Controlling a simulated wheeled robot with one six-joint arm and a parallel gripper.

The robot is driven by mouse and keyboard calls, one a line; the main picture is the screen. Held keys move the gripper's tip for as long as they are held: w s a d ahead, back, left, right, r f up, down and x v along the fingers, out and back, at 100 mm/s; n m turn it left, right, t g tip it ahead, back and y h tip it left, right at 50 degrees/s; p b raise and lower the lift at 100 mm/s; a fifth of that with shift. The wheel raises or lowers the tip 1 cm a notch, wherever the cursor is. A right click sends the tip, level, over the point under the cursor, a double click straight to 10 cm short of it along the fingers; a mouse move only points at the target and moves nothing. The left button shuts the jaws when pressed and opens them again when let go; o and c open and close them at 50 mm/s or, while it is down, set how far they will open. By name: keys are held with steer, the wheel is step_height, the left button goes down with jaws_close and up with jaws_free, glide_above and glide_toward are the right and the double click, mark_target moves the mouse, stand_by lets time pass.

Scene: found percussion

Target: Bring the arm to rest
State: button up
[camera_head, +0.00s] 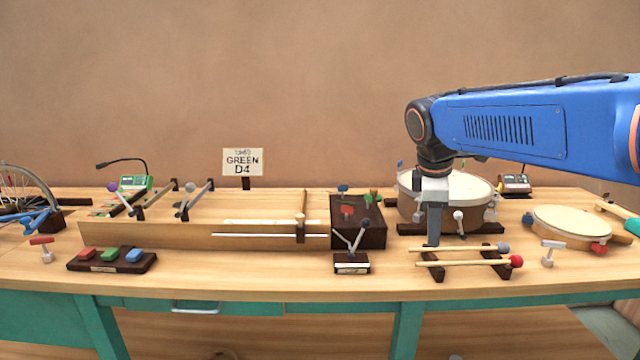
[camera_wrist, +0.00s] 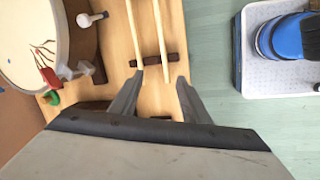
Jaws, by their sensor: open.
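My gripper (camera_head: 433,228) hangs from my blue arm in the head view, pointing down just above the left end of a dark mallet rack. Two wooden mallets, one with a grey head (camera_head: 502,248) and one with a red head (camera_head: 516,261), lie across that rack. In the wrist view my gripper (camera_wrist: 160,85) has its two fingers spread apart, with the mallet sticks (camera_wrist: 150,30) showing beyond and between the fingertips. I see nothing held between them. The mallet heads are out of the wrist view.
A drum (camera_head: 410,205) stands close behind my gripper. A dark wooden block (camera_head: 370,238) and a long wooden box (camera_head: 200,236) stand to the left. A frame drum (camera_head: 570,224) lies to the right. A tray (camera_wrist: 275,88) with a blue brush (camera_wrist: 280,36) shows in the wrist view.

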steer(key=s+d+f+m, duration=0.1)
steer(key=s+f+m, duration=0.3)
steer(key=s, duration=0.4)
steer(key=s+d+f+m+t+y, duration=0.1)
steer(key=s+f+m, duration=0.4)
steer(key=s, duration=0.3)
steer(key=s+d+f+m+t+y, duration=0.1)
steer(key=s+f+m, duration=0.4)
steer(key=s, duration=0.4)
steer(key=shift+d+f, duration=0.4)
steer(key=shift+f, duration=0.05)
